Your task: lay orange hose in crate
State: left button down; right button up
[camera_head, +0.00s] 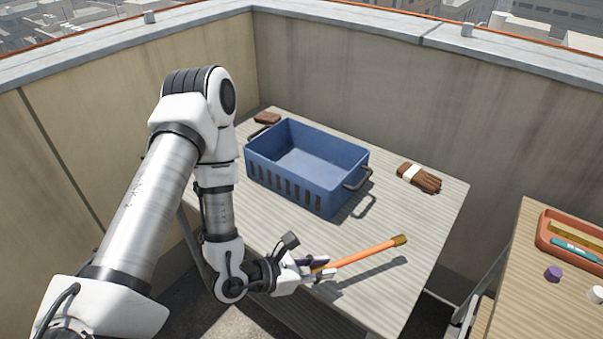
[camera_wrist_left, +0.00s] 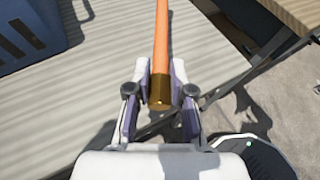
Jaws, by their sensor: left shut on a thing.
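The orange hose (camera_head: 364,254) is a straight orange length with a brass end, held above the front part of the wooden table. My left gripper (camera_head: 318,269) is shut on it near one end. In the left wrist view the hose (camera_wrist_left: 161,45) runs away from between the fingers (camera_wrist_left: 160,92), its near brass end between them. The blue crate (camera_head: 345,184) stands on the table behind and left of the hose, open at the top. Its visible floor looks empty. A corner of the crate (camera_wrist_left: 25,35) shows in the left wrist view. My right gripper is not in view.
A brown bundle with a white band (camera_head: 419,177) lies right of the crate, and a small brown block (camera_head: 267,117) behind it. A second table (camera_head: 520,290) at right holds an orange tray (camera_head: 544,231), a purple cap (camera_head: 553,273) and a white one (camera_head: 597,294). Parapet walls enclose the back.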

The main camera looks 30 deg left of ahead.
pick_arm(q)
jog(key=shift+n+t+y, duration=0.5)
jog(key=shift+n+y, duration=0.2)
jog(key=shift+n, duration=0.1)
jog(key=w+a+b, duration=0.1)
jog(key=b, duration=0.1)
jog(key=w+a+f+b, duration=0.1)
jog(key=a+b, duration=0.1)
jog(key=b, duration=0.1)
jog(key=a+f+b, duration=0.1)
jog(key=b, duration=0.1)
jog(key=shift+w+a+f+b, duration=0.15)
jog(key=shift+w+f+b, duration=0.1)
jog(key=shift+w+b, duration=0.15)
jog(key=shift+w+a+r+p, duration=0.3)
jog(key=shift+w+a+p, duration=0.05)
jog(key=shift+w+p, duration=0.15)
jog(key=shift+w+a+r+p, duration=0.3)
jog(key=shift+w+a+p, duration=0.1)
jog(key=shift+w, duration=0.1)
send_over(308, 236)
jog(key=shift+s+d+f, duration=0.1)
jog(key=shift+f, duration=0.45)
notch_tip(308, 236, down, 3)
jog(key=shift+f, duration=0.2)
